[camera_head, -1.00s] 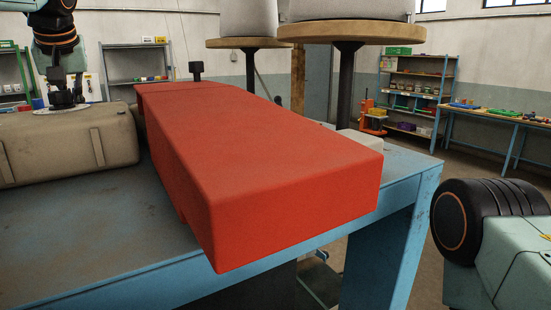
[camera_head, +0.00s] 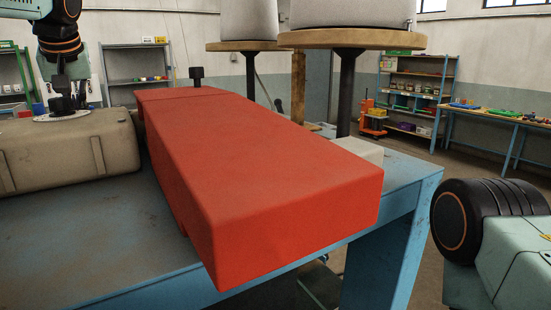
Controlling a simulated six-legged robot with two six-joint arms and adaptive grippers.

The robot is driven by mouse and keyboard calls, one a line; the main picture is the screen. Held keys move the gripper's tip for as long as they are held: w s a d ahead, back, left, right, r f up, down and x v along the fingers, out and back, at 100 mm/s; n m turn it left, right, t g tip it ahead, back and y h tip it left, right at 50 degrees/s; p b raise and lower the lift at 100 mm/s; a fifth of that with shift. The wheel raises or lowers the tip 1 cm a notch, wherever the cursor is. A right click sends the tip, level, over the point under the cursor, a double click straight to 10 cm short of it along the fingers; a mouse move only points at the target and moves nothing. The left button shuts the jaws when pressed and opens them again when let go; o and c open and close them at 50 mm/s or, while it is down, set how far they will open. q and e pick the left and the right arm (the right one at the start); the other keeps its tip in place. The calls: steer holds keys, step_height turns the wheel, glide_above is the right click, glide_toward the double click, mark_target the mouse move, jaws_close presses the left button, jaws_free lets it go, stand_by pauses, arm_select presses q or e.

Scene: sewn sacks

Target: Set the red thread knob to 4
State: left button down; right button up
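A long red block-shaped machine body (camera_head: 255,165) lies across the blue table, with a black knob (camera_head: 196,73) standing up at its far end. To its left is a beige rounded body (camera_head: 70,155). A pale round plate (camera_head: 80,116) with a dark knob-like part (camera_head: 62,104) sits on its top. My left gripper (camera_head: 63,88) points down at this dark part; whether they touch is not clear. Its fingers are too small and dark to tell open from shut. No numbers can be read. My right gripper is out of view.
The blue table (camera_head: 405,190) has bare room in front of the beige body. A small white block (camera_head: 365,148) lies behind the red body. Round wooden tops (camera_head: 350,36) on dark posts stand beyond. Shelves (camera_head: 415,85) and a workbench (camera_head: 500,118) are farther back.

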arm_select(q)
steer(key=shift+d+r+p, duration=0.15)
steer(key=shift+p, duration=0.2)
steer(key=shift+d, duration=0.2)
steer(key=shift+w+d, duration=0.25)
steer(key=shift+w, duration=0.15)
steer(key=shift+s, duration=0.1)
steer(key=shift+d, duration=0.15)
